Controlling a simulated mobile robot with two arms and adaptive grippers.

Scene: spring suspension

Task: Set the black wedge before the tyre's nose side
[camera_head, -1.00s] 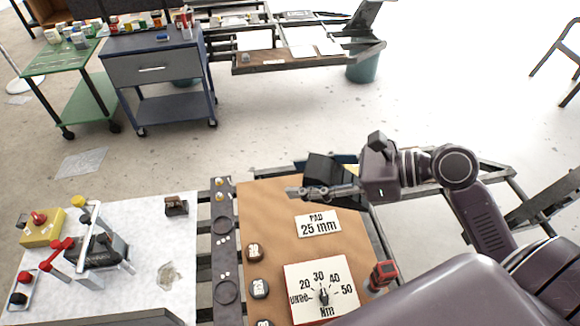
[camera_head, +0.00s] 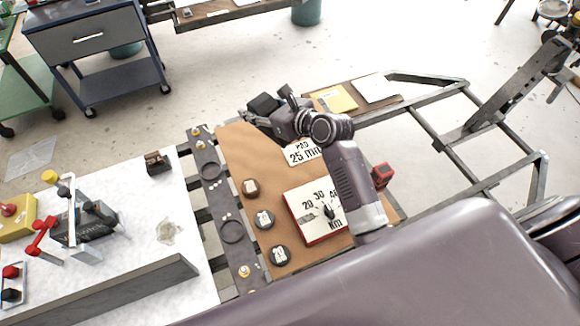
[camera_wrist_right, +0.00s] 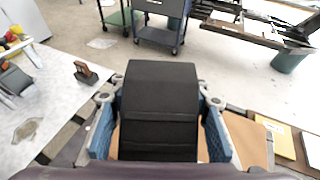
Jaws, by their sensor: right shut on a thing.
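The black wedge (camera_head: 264,103) is held in my right gripper (camera_head: 268,117) above the far edge of the brown board in the head view. In the right wrist view the black wedge (camera_wrist_right: 160,105) fills the middle. The blue pads of my right gripper (camera_wrist_right: 160,128) press on it from both sides. The gripper partly hides the wedge in the head view. I cannot make out a tyre in either view. My left gripper is not in view.
The brown board (camera_head: 236,148) carries a "PAD 25 mm" card (camera_head: 301,152), a torque dial (camera_head: 309,212) and several round dark pieces. A white table (camera_head: 130,218) with a clamp fixture stands at left. A dark metal frame (camera_head: 432,138) lies at right. Open floor lies beyond.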

